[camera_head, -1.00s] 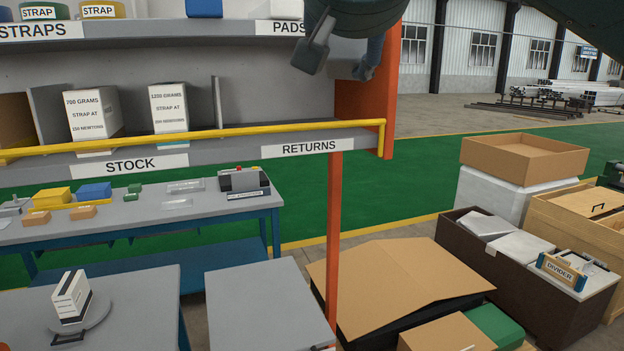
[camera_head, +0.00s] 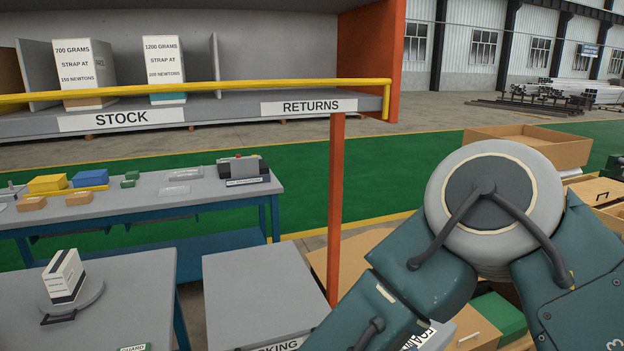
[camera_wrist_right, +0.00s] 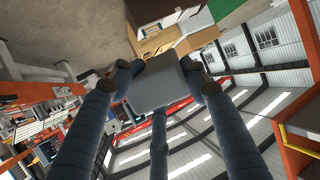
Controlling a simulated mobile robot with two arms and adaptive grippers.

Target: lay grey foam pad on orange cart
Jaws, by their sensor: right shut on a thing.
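In the right wrist view, my right gripper (camera_wrist_right: 158,76) is shut on a flat grey pad (camera_wrist_right: 157,92). Fingers grip the pad at its left and right sides, and another finger lies below it. The pad looks clear of any surface there. In the head view, my right arm fills the lower right, but its gripper and the pad are out of frame. I cannot make out an orange cart in either view. My left gripper is in neither view.
An orange post (camera_head: 336,210) of the shelf unit stands beside my right arm. A yellow rail (camera_head: 220,88) runs along the shelf front. A grey table (camera_head: 262,285) with a partly hidden label stands below. Cardboard boxes (camera_head: 530,147) sit behind the arm at right.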

